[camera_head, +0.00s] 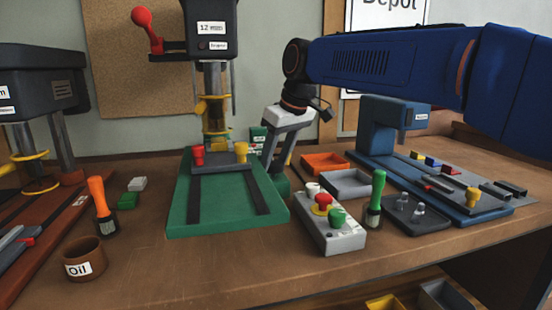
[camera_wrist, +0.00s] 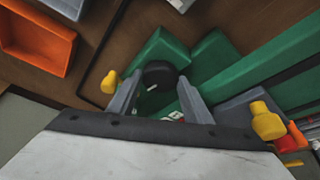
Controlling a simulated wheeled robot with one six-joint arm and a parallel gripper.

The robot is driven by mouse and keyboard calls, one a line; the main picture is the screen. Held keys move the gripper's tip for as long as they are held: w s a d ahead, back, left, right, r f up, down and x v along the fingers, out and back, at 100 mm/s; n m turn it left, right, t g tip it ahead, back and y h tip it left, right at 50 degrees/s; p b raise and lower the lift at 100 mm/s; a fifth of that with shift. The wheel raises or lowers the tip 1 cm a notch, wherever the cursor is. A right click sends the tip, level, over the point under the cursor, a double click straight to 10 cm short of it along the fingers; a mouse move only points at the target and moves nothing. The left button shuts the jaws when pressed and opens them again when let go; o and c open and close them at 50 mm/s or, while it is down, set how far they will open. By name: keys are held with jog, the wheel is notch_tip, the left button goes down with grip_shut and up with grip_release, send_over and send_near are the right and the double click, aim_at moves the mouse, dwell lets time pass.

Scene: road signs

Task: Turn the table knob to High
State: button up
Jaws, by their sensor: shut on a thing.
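In the wrist view a round black knob (camera_wrist: 160,72) with a short white mark sits on a green base (camera_wrist: 162,48). My gripper (camera_wrist: 161,84) has one finger on each side of the knob and is shut on it. Small white labels (camera_wrist: 174,116) show between the fingers, too partly covered to read. In the head view my gripper (camera_head: 274,168) reaches down behind the right rear edge of the green drill-press table (camera_head: 226,215).
A grey control box (camera_head: 335,236) with coloured buttons stands in front. An orange tray (camera_head: 325,162) and a grey tray (camera_head: 348,183) lie right of my gripper. A blue machine (camera_head: 385,150) stands farther right. The drill-press column (camera_head: 214,100) rises to the left.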

jog(key=m, duration=0.2)
jog(key=m+t+h, duration=0.1)
jog(key=m, duration=0.2)
jog(key=shift+s+a+r+h, duration=0.1)
jog(key=shift+h, duration=0.2)
dwell(0.9)
jog(key=o, duration=1)
jog(key=shift+o, duration=0.2)
jog(key=shift+r, duration=0.1)
